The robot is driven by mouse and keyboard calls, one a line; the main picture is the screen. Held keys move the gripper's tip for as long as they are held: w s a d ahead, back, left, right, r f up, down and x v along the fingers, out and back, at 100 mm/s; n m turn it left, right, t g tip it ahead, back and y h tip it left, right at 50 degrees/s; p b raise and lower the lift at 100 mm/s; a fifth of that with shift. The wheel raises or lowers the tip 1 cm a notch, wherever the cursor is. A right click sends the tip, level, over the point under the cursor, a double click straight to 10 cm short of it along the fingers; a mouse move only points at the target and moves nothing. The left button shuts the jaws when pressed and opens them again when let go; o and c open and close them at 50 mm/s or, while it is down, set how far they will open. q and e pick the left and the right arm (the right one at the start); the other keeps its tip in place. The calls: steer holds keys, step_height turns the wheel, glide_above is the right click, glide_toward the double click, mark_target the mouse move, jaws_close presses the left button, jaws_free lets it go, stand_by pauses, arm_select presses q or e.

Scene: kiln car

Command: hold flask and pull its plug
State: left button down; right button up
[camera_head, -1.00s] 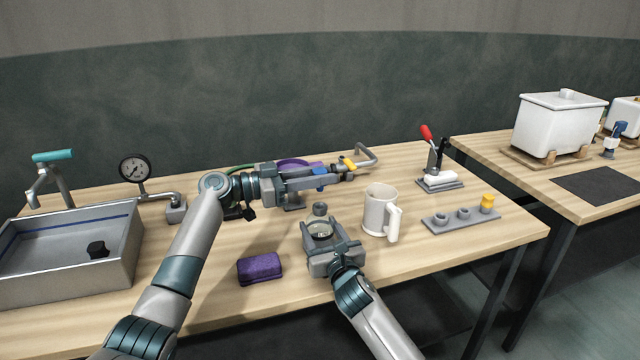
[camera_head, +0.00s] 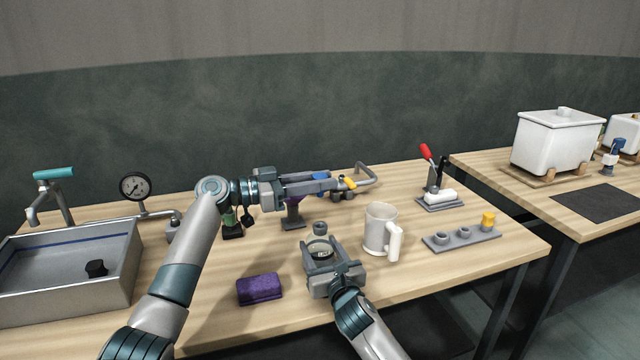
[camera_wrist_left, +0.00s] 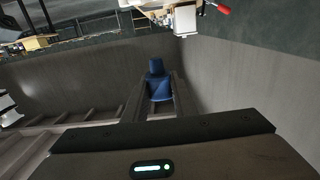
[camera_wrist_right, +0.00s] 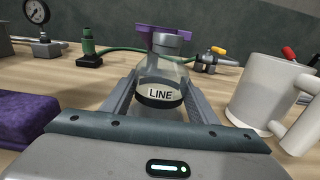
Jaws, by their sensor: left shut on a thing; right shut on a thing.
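The clear glass flask (camera_head: 320,250) stands low on the table, between the fingers of my right gripper (camera_head: 322,246), which is shut on it. In the right wrist view the flask (camera_wrist_right: 160,75) is upright, with a dark band and a label reading LINE. My left gripper (camera_head: 328,182) is raised behind the flask, shut on a small blue piece (camera_wrist_left: 158,86). The blue piece also shows in the head view (camera_head: 319,174).
A white mug (camera_head: 380,230) stands close right of the flask. A purple block (camera_head: 259,289) lies front left. A purple stand (camera_head: 293,208) is behind the flask, partly hidden by my left gripper. A grey rack (camera_head: 462,238) lies right; a metal sink (camera_head: 70,290) is left.

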arm_select(q)
steer(key=shift+r, duration=4.25)
arm_select(e)
steer(key=o, duration=1.3)
steer(key=shift+s, duration=0.15)
steer(key=v, duration=1.1)
steer(key=shift+s+d, duration=0.15)
steer(key=shift+s, duration=0.15)
arm_select(q)
steer(key=shift+s+f, duration=0.1)
arm_select(e)
steer(key=shift+s, duration=0.1)
